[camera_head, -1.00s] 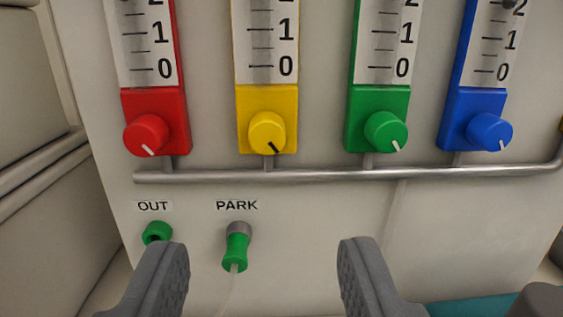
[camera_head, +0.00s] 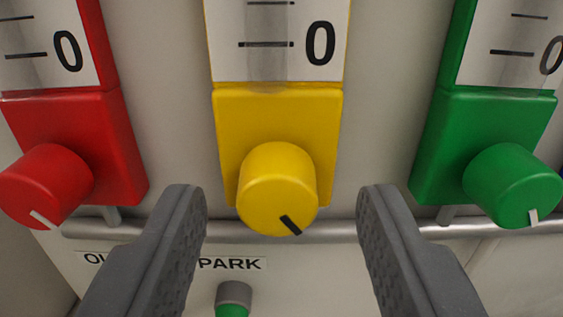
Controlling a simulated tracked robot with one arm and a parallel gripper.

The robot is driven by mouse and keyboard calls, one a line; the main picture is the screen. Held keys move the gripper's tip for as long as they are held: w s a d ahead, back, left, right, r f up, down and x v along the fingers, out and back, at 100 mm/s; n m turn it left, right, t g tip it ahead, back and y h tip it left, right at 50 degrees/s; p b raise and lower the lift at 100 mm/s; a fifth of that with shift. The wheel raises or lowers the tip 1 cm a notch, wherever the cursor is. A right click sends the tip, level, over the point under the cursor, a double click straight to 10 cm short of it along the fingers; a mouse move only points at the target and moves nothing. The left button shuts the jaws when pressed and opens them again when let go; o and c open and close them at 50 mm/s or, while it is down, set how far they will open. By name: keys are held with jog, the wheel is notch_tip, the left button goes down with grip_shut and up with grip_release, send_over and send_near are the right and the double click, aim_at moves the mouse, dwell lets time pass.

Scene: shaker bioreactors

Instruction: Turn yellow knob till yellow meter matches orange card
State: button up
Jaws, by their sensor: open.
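The yellow knob (camera_head: 277,190) sticks out of the yellow meter's block (camera_head: 278,115). Its black pointer mark is toward the lower right. Only the bottom of the yellow meter scale (camera_head: 272,45) shows, with the 0 mark; no float is visible there. My gripper (camera_head: 281,205) is open, with one grey finger on each side of the yellow knob in the picture. Both fingers look clear of the knob, with a gap on each side. The orange card is not in view.
The red knob (camera_head: 47,186) is to the left of my fingers, and the green knob (camera_head: 513,185) is to the right. A metal pipe (camera_head: 230,230) runs behind and below the knobs. The PARK label (camera_head: 232,263) and a port (camera_head: 233,298) are below.

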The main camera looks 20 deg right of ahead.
jog(key=shift+x, duration=0.75)
jog(key=shift+a, duration=0.1)
jog(key=c, duration=1)
